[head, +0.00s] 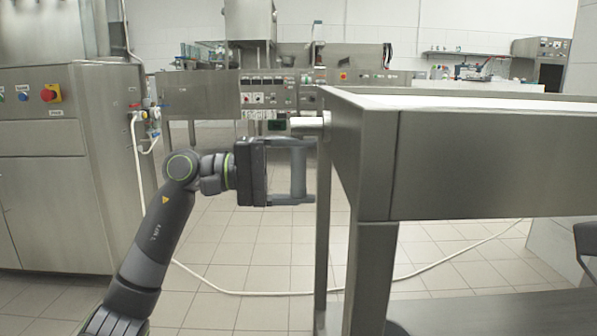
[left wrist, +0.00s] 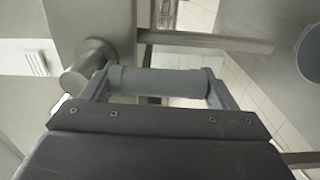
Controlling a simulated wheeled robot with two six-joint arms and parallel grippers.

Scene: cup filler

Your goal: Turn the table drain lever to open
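In the left wrist view the stub (left wrist: 91,64) is just left of the left finger. The join between stub and bar is hidden. My right gripper is not in view.
The steel table (head: 480,165) fills the right, with a front leg (head: 370,275) close by. A steel cabinet (head: 60,195) with a red knob stands at the left. A pale hose (head: 250,293) lies across the tiled floor. The floor between cabinet and table is mostly clear.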

